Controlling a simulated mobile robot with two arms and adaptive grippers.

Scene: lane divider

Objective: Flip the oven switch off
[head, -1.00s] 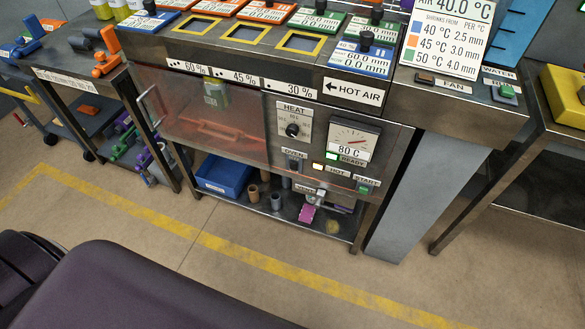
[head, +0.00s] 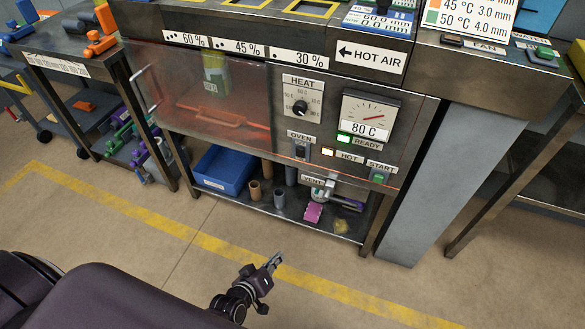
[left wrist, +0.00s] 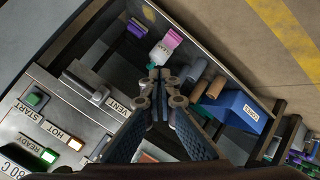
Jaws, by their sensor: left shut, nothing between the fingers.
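The oven switch (head: 300,151) is a small dark toggle under the OVEN label (head: 299,136) on the oven's front panel, left of the lit HOT lamp (head: 327,152). My left gripper (head: 276,258) is in the lower middle of the head view, shut and empty. It is in front of the oven, below the panel in the picture, and apart from the switch. In the left wrist view its closed fingers (left wrist: 160,74) cover the middle. I cannot make out the oven switch there; the fingers seem to hide it. My right gripper is not in view.
The panel also holds the heat dial (head: 300,107), a gauge reading 80 C (head: 370,115), a lit READY lamp (head: 344,139) and a green START button (head: 380,176). The VENT label (head: 314,180) is below. A blue bin (head: 224,170) stands on the lower shelf. Floor in front is clear.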

